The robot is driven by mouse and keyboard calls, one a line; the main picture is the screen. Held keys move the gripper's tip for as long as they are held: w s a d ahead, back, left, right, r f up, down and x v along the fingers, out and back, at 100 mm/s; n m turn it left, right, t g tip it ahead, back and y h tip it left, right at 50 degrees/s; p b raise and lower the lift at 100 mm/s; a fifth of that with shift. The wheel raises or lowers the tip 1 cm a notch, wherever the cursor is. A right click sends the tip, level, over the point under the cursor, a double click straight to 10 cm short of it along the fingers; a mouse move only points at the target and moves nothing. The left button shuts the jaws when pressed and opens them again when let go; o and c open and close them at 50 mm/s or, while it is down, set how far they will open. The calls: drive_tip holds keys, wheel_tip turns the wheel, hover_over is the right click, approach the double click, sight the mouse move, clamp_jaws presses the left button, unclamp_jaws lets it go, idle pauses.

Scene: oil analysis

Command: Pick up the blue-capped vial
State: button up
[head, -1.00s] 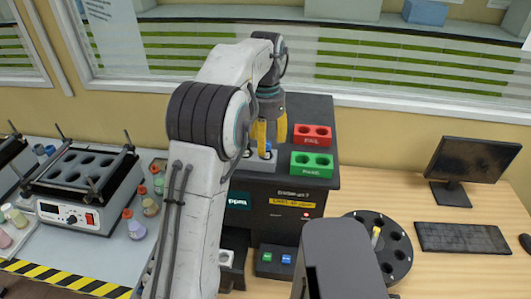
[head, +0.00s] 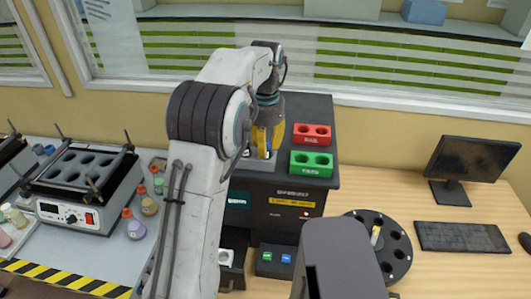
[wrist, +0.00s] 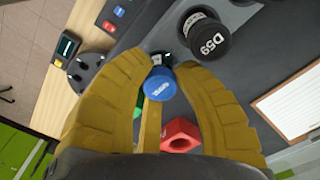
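The blue-capped vial (wrist: 162,84) stands between the yellow fingers of my gripper (wrist: 164,66) in the wrist view. The fingertips converge on it from the sides, just under the cap, and look shut on it. Most of its body is hidden beneath the cap. In the head view my gripper (head: 267,150) points down over the grey rack on the black analyser, and its fingers mostly hide the vial.
A black-capped vial marked D59 (wrist: 205,36) stands close by. A red holder (head: 312,133) and a green holder (head: 311,163) sit right of my gripper. A black carousel (head: 394,255) is at right. A hotplate (head: 68,213) is at left.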

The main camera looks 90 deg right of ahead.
clamp_jaws()
